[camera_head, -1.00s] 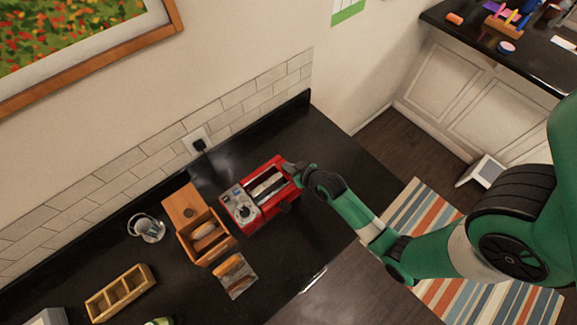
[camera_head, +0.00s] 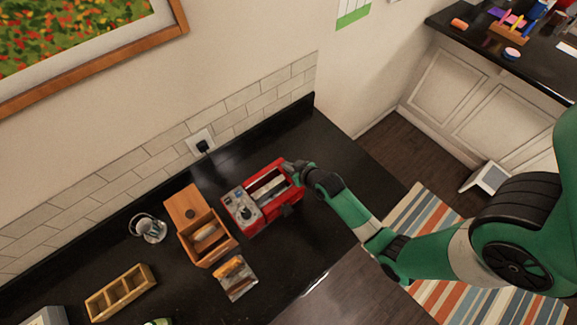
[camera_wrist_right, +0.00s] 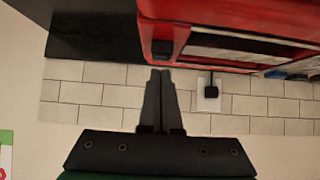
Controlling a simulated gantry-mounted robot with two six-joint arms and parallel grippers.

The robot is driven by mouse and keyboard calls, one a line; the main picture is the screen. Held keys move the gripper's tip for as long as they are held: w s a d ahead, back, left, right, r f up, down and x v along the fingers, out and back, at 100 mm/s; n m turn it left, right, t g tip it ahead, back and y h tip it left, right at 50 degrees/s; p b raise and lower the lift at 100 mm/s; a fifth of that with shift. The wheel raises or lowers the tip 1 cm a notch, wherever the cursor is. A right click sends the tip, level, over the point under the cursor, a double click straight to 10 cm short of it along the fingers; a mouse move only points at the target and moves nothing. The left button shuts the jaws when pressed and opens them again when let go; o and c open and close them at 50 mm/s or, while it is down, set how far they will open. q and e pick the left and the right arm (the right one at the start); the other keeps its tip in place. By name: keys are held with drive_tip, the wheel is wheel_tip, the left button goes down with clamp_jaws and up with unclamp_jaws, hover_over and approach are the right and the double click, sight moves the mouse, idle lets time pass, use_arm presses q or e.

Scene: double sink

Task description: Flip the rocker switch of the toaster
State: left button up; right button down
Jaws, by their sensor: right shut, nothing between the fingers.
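The red toaster (camera_head: 262,196) stands on the dark counter, with a grey control panel and a knob at its left end and long slots on top. My right gripper (camera_head: 293,167) is at the toaster's right end, near its back corner. In the right wrist view the gripper (camera_wrist_right: 160,73) is shut and empty, its fingertips close to the red body (camera_wrist_right: 235,17) beside a small black rocker-like part (camera_wrist_right: 162,47). I cannot tell whether the tips touch it. My left gripper is out of view.
A wooden bread box (camera_head: 205,237) with its lid open stands left of the toaster, with bread on a board (camera_head: 236,278) in front. A glass jar (camera_head: 148,228) and wooden tray (camera_head: 121,292) are further left. A wall socket with a black plug (camera_head: 202,145) is behind.

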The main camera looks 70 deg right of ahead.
drive_tip(key=shift+r, duration=0.1)
wheel_tip(320, 180, up, 5)
drive_tip(key=p, duration=0.4)
drive_tip(key=shift+p, duration=0.35)
drive_tip(key=w+r+v, duration=0.1)
drive_tip(key=v, duration=0.7)
drive_tip(key=shift+s+r, duration=0.25)
drive_tip(key=shift+r, duration=0.1)
drive_tip(key=shift+d, duration=0.15)
